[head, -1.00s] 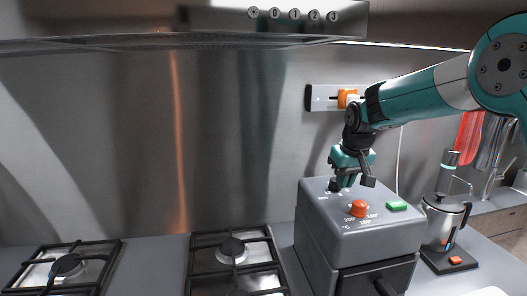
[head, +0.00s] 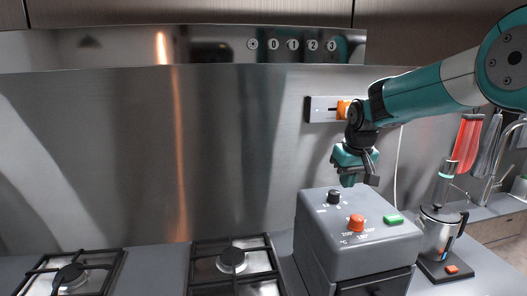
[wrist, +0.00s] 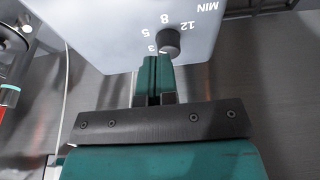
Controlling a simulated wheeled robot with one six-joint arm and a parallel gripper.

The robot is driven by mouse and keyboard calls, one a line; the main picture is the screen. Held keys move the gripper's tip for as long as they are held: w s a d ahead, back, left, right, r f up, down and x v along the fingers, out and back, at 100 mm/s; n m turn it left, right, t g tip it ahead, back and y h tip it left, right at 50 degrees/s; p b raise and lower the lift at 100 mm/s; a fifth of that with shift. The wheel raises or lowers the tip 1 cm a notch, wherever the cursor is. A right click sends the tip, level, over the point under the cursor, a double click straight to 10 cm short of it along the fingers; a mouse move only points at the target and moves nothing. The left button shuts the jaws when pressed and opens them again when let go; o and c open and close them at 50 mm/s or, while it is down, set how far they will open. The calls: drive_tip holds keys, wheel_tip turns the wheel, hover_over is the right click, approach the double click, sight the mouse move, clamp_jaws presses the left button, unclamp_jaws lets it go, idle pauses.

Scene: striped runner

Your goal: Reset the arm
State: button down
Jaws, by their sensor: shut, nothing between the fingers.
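My teal gripper (head: 349,180) hangs above the grey box-shaped oven (head: 352,258), clear of its top. In the wrist view my gripper (wrist: 153,62) has its fingers together with nothing between them. The black timer knob (head: 333,196) on the oven top is just below the gripper and apart from it. The knob also shows in the wrist view (wrist: 170,40), beside numbers and the letters MIN, just past the fingertips. The red temperature knob (head: 356,222) and a green button (head: 393,219) are on the same top.
Gas burners (head: 232,261) are at left. A wall plate with an orange part (head: 343,108) is behind my arm. A range hood (head: 200,46) spans the top.

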drive_tip(key=shift+r, duration=0.5)
drive_tip(key=s+a+f+n+g+y+b, duration=0.1)
drive_tip(key=s+a+b, duration=0.1)
drive_tip(key=s, duration=1)
drive_tip(key=s+a+f+n+g+y+b, duration=0.1)
drive_tip(key=s+a+f+n+b, duration=0.1)
drive_tip(key=s, duration=1.1)
drive_tip(key=s+a+f+n+y+b, duration=0.1)
drive_tip(key=s+a+n+b, duration=0.1)
drive_tip(key=s, duration=1.1)
drive_tip(key=shift+f+g+y+b, duration=0.3)
drive_tip(key=shift+f+g+b, duration=0.1)
drive_tip(key=shift+b, duration=0.45)
